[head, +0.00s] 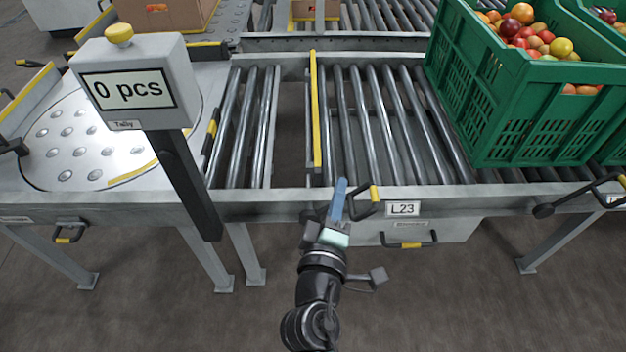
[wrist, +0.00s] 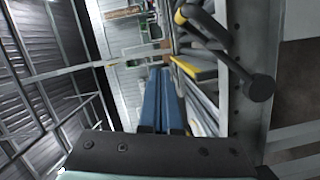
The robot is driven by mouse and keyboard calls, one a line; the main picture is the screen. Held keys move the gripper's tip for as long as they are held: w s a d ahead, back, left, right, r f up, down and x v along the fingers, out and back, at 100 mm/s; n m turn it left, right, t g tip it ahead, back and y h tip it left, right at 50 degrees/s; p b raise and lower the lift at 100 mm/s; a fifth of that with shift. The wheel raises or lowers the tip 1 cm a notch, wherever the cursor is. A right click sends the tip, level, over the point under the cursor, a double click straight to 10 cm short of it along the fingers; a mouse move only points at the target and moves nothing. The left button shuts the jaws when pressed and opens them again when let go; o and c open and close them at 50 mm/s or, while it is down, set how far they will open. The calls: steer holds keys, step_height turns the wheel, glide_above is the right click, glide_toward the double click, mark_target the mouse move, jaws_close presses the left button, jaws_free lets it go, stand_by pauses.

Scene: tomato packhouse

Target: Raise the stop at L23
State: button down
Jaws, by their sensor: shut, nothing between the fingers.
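A plate reading L23 (head: 403,208) sits on the front rail. Just left of it is a dark lever with a yellow grip (head: 375,194), partly hidden behind my gripper; a dark lever (wrist: 215,35) with a yellow end and round hub also shows in the wrist view. A yellow-topped stop bar (head: 315,115) lies along the rollers behind the rail; I cannot tell its height surely. My gripper (head: 338,195), with blue fingers, is shut and empty at the rail, left of the yellow grip. In the wrist view the fingers (wrist: 161,95) lie together, left of the lever; contact is unclear.
A green crate of tomatoes (head: 500,110) stands on the rollers at right. Another lever (head: 575,197) is on the rail further right. A tally display reading 0 pcs (head: 128,90) stands at left, beside a round ball table (head: 80,140). Handles (head: 410,244) hang below the rail.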

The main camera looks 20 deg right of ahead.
mark_target(370, 188)
steer(key=d, duration=0.1)
steer(key=d+m+p, duration=0.1)
steer(key=s+d+f+m, duration=0.1)
steer(key=shift+d+y+p, duration=0.1)
steer(key=shift+y+p, duration=0.2)
steer(key=shift+p, duration=0.05)
steer(key=shift+s+d+f+m+y+p, duration=0.15)
steer(key=shift+s+d+f+m+p, duration=0.05)
steer(key=shift+d+f+m+p, duration=0.25)
steer(key=shift+s+d+f+m+y+p, duration=0.15)
steer(key=shift+d+f+m+p, duration=0.15)
steer(key=shift+d+f+m, duration=0.2)
steer(key=shift+d+f+g, duration=0.1)
steer(key=shift+d+g, duration=0.05)
steer(key=shift+g, duration=0.15)
